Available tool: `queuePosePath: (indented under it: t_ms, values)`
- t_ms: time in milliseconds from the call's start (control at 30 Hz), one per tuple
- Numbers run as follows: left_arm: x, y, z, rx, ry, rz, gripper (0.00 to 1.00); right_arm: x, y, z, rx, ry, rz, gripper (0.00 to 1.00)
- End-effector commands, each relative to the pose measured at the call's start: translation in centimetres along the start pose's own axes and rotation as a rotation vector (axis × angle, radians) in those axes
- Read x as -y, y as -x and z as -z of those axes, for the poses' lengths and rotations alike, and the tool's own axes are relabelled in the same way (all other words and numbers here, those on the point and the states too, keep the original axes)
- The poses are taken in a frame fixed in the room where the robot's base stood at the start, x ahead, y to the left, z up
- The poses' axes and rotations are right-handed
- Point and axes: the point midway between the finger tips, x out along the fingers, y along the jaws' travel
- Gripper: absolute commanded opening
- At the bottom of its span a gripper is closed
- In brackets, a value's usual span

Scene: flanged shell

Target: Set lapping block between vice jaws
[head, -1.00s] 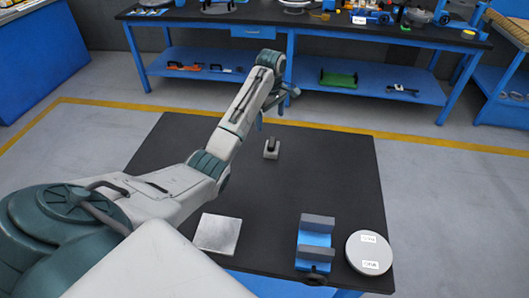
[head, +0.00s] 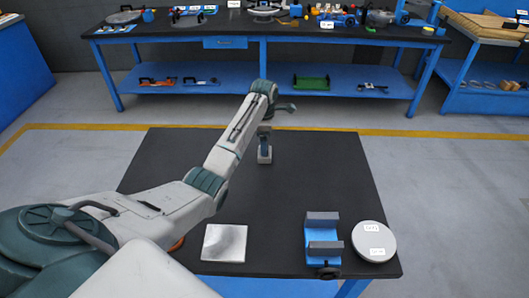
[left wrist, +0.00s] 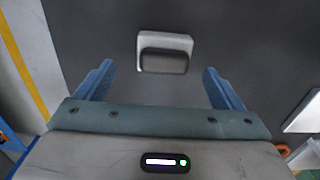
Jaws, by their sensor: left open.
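A small light-grey block with a dark top part, which I take to be the lapping block (head: 265,156), sits on the dark table near its far edge. In the left wrist view the block (left wrist: 165,43) lies ahead of my left gripper (left wrist: 158,72), roughly centred between its two blue fingers. My left gripper (head: 265,134) is open and empty, above the block in the head view; the exact gap is unclear. The blue vice (head: 320,236) with two grey jaws stands at the near right of the table, nothing between its jaws. My right gripper is not in view.
A square metal plate (head: 224,243) lies left of the vice. A round grey disc with white labels (head: 373,241) lies right of it. The table (head: 310,175) is clear between block and vice. A blue workbench (head: 250,68) with tools stands behind.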

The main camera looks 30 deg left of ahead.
Motion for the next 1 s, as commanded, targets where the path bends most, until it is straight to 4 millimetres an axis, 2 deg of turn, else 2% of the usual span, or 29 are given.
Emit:
queuePosePath:
  t_ms: [100,233,533,567,867,1000]
  values:
    - [0.6,-1.7,-0.1,-0.001,-0.001,0.005,0.89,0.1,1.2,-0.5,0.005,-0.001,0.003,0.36]
    - [0.6,-3.5,-0.1,-0.001,-0.001,0.004,0.89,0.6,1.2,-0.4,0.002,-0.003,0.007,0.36]
    - [0.6,-4.1,-0.1,0.000,-0.001,0.001,0.89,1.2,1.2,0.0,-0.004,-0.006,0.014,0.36]
    - [0.6,-4.1,-0.1,0.000,-0.001,0.001,0.85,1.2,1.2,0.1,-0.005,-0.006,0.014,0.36]
    - [0.5,-4.0,-0.1,0.000,-0.001,0.000,0.27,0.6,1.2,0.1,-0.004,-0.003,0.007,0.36]
    - [0.5,-4.0,-0.1,0.000,-0.001,-0.001,0.27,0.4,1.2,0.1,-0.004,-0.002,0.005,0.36]
